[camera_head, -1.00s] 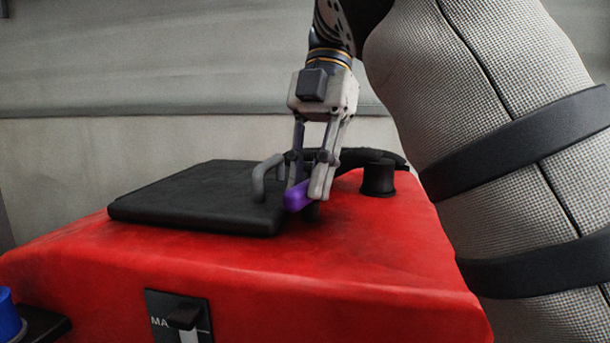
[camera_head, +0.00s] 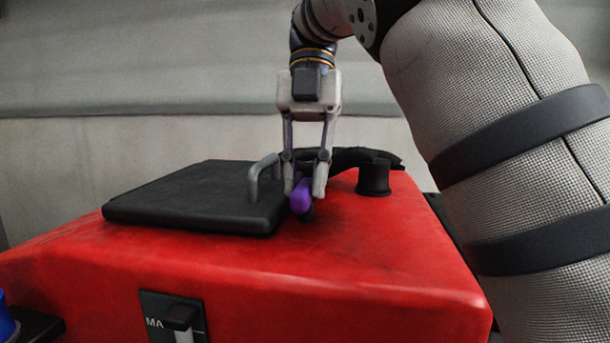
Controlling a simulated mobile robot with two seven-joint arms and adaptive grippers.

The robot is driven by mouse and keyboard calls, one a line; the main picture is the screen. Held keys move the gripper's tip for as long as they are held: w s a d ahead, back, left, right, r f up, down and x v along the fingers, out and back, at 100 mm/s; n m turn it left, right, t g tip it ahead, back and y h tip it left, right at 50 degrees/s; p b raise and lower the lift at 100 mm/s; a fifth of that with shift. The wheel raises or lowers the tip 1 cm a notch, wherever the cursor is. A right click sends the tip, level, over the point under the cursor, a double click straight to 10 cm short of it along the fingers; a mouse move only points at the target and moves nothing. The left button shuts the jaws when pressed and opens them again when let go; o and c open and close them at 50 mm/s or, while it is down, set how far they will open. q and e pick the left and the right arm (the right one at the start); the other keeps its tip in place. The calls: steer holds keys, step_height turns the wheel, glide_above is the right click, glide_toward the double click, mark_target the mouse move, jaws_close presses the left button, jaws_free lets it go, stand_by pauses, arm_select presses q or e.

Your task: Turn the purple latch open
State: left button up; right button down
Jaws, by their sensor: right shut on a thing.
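The purple latch (camera_head: 301,196) sits at the right edge of the black lid (camera_head: 190,195) on top of the red tank (camera_head: 230,265). Its visible end points toward me. My right gripper (camera_head: 304,190) comes down from above and is shut on the latch, one finger on each side. The fingers hide part of the latch. The lid lies flat on the tank. My left gripper is not in view.
A grey handle (camera_head: 263,175) stands on the lid just left of the gripper. A black hose (camera_head: 365,158) with a round black fitting (camera_head: 374,178) is close on the right. A blue object (camera_head: 6,318) shows at the lower left.

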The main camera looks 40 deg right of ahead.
steer(key=c, duration=1.5)
jaws_free()
steer(key=shift+o, duration=0.2)
